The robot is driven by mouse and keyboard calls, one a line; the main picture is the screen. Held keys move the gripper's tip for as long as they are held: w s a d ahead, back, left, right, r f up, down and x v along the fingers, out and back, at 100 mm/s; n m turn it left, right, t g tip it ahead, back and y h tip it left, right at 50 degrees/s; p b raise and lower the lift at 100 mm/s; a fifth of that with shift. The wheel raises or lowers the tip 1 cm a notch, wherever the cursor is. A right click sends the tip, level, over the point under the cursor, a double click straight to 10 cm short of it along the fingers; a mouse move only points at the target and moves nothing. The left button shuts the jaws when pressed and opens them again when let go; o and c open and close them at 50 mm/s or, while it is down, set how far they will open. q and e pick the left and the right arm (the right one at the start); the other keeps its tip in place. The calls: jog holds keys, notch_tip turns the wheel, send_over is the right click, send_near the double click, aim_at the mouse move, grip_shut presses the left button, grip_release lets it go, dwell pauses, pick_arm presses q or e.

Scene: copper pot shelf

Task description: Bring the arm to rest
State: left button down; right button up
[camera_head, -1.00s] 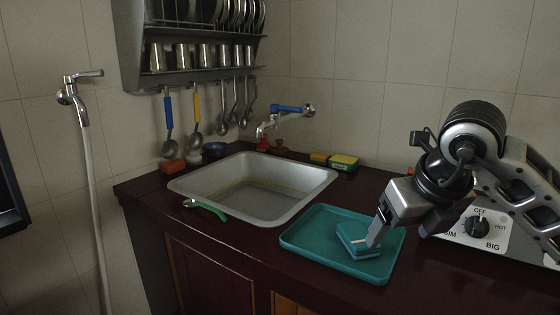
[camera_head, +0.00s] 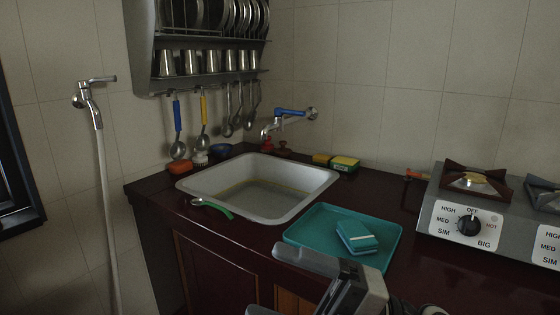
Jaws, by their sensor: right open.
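My right gripper (camera_head: 310,288) is low at the bottom of the head view, in front of the counter's front edge. Its jaws are open and I see nothing between them. The lower part of it is cut off by the frame's bottom edge. A teal block (camera_head: 357,237), with a pale stripe along it, lies in the teal tray (camera_head: 308,228) on the counter, apart from the gripper. My left gripper is not in view.
The sink (camera_head: 318,184) is set in the dark counter (camera_head: 150,190), with a green-handled utensil (camera_head: 216,208) at its front rim. A gas stove (camera_head: 436,216) stands at the right. A dish rack (camera_head: 143,50) hangs on the wall above hanging ladles.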

jog(key=w+d+f+m+t+h, duration=0.2)
jog(key=d+f+m+t+h, duration=0.5)
jog(key=m, duration=0.5)
jog(key=w+d+f+m+t+h, duration=0.35)
jog(key=m+t+h, duration=0.25)
jog(key=m+t, duration=0.45)
jog(key=s+d+f+m+g+h, duration=0.1)
jog(key=s+f+m+g, duration=0.3)
jog(key=f, duration=0.5)
jog(key=s+d+f+m+g+h+p, duration=0.1)
jog(key=s+f+m+g+h, duration=0.3)
jog(key=s+f, duration=0.4)
notch_tip(320, 180, down, 2)
jog(key=shift+s+d+f+m+g, duration=0.1)
jog(key=shift+s+d+m+g, duration=0.1)
jog(key=shift+d+m+g, duration=0.4)
jog(key=shift+a, duration=0.1)
